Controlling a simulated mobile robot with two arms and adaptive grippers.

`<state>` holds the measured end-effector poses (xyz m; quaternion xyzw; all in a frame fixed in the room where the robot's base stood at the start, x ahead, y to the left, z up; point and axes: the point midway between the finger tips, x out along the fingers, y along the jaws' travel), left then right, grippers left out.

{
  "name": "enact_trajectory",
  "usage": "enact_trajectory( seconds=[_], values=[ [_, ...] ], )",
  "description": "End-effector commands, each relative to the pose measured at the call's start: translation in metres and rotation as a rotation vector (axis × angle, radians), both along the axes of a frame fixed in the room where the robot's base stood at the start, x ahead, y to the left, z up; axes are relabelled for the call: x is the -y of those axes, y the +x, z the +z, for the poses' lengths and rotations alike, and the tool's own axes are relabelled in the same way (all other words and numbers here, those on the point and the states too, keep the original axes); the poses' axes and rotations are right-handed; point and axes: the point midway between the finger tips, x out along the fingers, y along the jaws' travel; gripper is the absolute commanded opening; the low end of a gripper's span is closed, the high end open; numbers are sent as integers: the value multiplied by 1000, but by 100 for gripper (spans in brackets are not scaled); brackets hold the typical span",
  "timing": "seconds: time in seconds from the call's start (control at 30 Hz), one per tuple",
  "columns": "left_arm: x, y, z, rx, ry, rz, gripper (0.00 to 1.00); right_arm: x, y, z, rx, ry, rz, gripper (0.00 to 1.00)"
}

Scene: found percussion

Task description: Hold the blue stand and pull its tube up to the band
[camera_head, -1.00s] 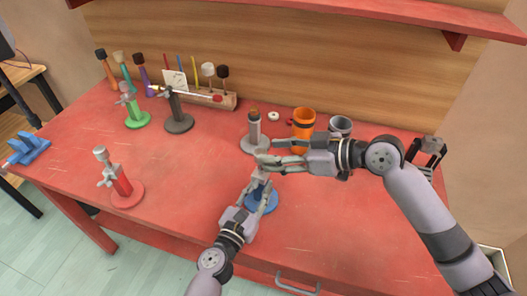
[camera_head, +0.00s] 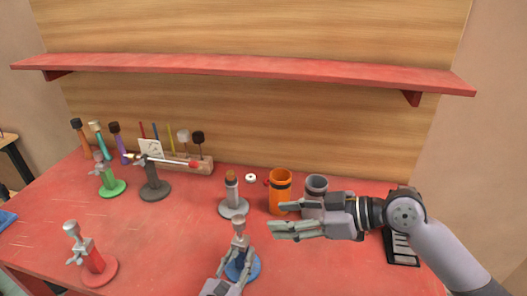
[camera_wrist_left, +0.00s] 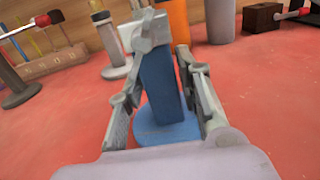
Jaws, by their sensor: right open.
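The blue stand (camera_head: 252,268) is upright near the table's front, with a grey tube and clamp (camera_head: 240,228) on top. In the left wrist view, its blue post (camera_wrist_left: 158,82) rises between my left fingers, with the grey top part (camera_wrist_left: 148,32) above them. My left gripper (camera_head: 238,262) is shut on the post from the front; its fingers show on both sides in the left wrist view (camera_wrist_left: 160,80). My right gripper (camera_head: 281,216) is open and empty, to the right of the tube top and apart from it. I cannot make out a band on the tube.
A grey stand (camera_head: 233,206), orange cup (camera_head: 281,186) and grey cup (camera_head: 316,184) stand behind. Green (camera_head: 111,187), dark grey (camera_head: 154,187) and red (camera_head: 95,262) stands are to the left. A wooden rack (camera_head: 200,168) is at the back, below a red shelf (camera_head: 250,68).

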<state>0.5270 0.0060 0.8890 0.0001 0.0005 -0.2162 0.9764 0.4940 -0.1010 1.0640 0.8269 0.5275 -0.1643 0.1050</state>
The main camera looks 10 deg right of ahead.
Motion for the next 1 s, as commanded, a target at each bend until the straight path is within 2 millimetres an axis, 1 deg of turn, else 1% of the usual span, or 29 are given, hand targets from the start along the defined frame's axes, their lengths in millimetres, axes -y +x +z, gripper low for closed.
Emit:
enact_trajectory(
  seconds=[0.03, 0.2, 0.23, 0.57, 0.67, 0.77, 1.0],
  values=[
    [0, 0, 0, 0, 0, 0, 38, 0, 0, 0, 0, 0, 0, 45],
    [0, 0, 0, 0, 0, 0, 49, 0, 0, 0, 0, 0, 0, 45],
    [0, 0, 0, 0, 0, 0, 50, 0, 0, 0, 0, 0, 0, 45],
    [-1, -2, 0, 0, -1, 1, 50, 0, 0, 0, 0, 0, 0, 45],
    [-5, -11, -1, -3, -2, 1, 50, 0, 0, 0, 0, 0, 0, 45],
    [-12, -25, -1, -4, -1, 2, 50, 0, 0, 0, 0, 0, 0, 45],
    [-32, -70, -2, -6, -3, 2, 50, 0, 0, 0, 0, 0, 0, 45]
  ],
)
